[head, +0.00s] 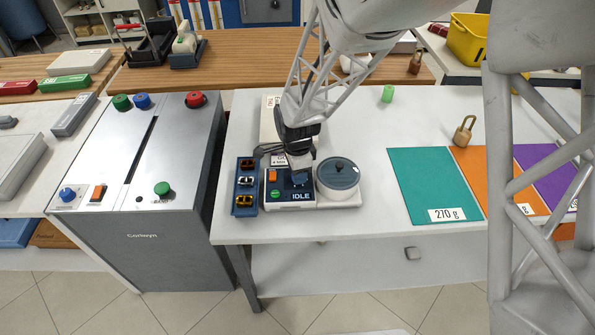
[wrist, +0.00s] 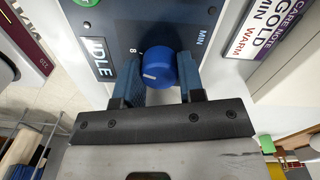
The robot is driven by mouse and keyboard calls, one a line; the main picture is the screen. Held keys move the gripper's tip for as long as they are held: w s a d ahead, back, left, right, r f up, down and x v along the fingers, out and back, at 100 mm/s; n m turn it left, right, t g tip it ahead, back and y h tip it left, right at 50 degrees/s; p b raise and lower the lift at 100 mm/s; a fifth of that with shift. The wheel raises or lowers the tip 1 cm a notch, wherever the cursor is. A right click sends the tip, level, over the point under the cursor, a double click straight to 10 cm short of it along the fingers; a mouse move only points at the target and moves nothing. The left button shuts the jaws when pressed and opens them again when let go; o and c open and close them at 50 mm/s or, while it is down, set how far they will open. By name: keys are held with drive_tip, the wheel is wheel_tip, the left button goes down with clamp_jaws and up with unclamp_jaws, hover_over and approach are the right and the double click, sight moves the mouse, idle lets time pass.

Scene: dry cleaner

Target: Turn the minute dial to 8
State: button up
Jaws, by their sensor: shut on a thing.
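The minute dial (wrist: 160,71) is a round blue knob on a dark panel, with a white pointer line on its face. In the wrist view the line points left, toward one finger; the printed 8 (wrist: 133,50) is above and left of the knob, off that line. Other dial numbers are hidden or too small to read. My gripper (wrist: 162,76) is shut on the dial, one finger on each side. In the head view my gripper (head: 299,160) reaches down onto the panel (head: 290,203) and mostly hides the dial. The display (wrist: 98,59) reads IDLE.
A round lidded pot (head: 338,178) stands close right, a dark tray of small pieces (head: 246,187) close left. A care note card (wrist: 262,30) lies beside the unit.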

idle(0.3)
drive_tip(key=o, duration=0.9)
drive_tip(key=shift+o, duration=0.2)
drive_tip(key=shift+r, duration=0.1)
drive_tip(key=shift+w+r, duration=0.1)
drive_tip(key=shift+r, duration=3.75)
